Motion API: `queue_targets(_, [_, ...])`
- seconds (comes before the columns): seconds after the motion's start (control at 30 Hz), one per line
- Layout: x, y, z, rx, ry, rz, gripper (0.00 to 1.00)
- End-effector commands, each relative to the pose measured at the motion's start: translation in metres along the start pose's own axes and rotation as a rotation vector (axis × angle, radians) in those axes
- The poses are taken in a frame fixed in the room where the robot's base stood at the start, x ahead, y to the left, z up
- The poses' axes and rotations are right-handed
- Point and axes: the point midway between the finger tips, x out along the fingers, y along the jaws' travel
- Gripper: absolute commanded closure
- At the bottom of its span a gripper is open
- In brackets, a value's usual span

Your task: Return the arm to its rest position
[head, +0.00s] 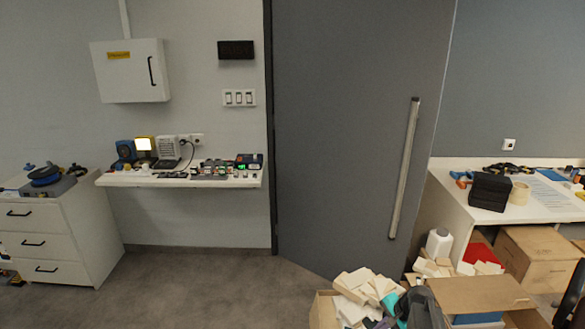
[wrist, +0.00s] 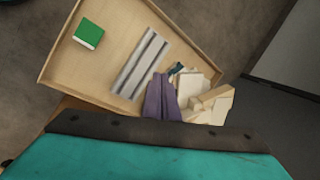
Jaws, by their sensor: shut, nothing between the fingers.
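My gripper (wrist: 160,76) is at the middle of the wrist view, with two purple fingers together and nothing between them. Its teal body and dark rail fill the bottom of that view. Below the fingers is an open carton (wrist: 58,60) holding a green box, a grey ribbed piece and several pale blocks (wrist: 208,103). I cannot tell how far the fingertips are above the contents. In the head view, my grey and teal arm end shows at the bottom, right of centre, in front of cartons. The rest of my arm is out of view.
Open cartons with pale blocks (head: 355,285) crowd the bottom right, near a brown carton (head: 535,258) under a white bench (head: 450,195). A grey door (head: 345,120) stands behind. A drawer cabinet (head: 60,235) is at left. The floor (head: 200,290) at centre left is clear.

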Motion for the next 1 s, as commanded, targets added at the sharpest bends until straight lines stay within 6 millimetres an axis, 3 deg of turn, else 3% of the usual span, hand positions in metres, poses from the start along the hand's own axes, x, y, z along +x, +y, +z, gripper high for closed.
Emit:
queue_targets(0.03, [0.000, 0.001, 0.021, -0.080, -0.004, 0.029, 1.00])
queue_targets(0.1, [0.002, 0.003, 0.044, -0.192, -0.010, 0.072, 1.00])
queue_targets(0.4, [0.000, 0.018, 0.125, -0.658, -0.043, 0.243, 1.00])
queue_targets(0.83, [-0.011, 0.038, 0.183, -1.069, -0.086, 0.397, 1.00])
queue_targets(1.0, [0.003, 0.060, 0.188, -1.063, -0.124, 0.421, 1.00])
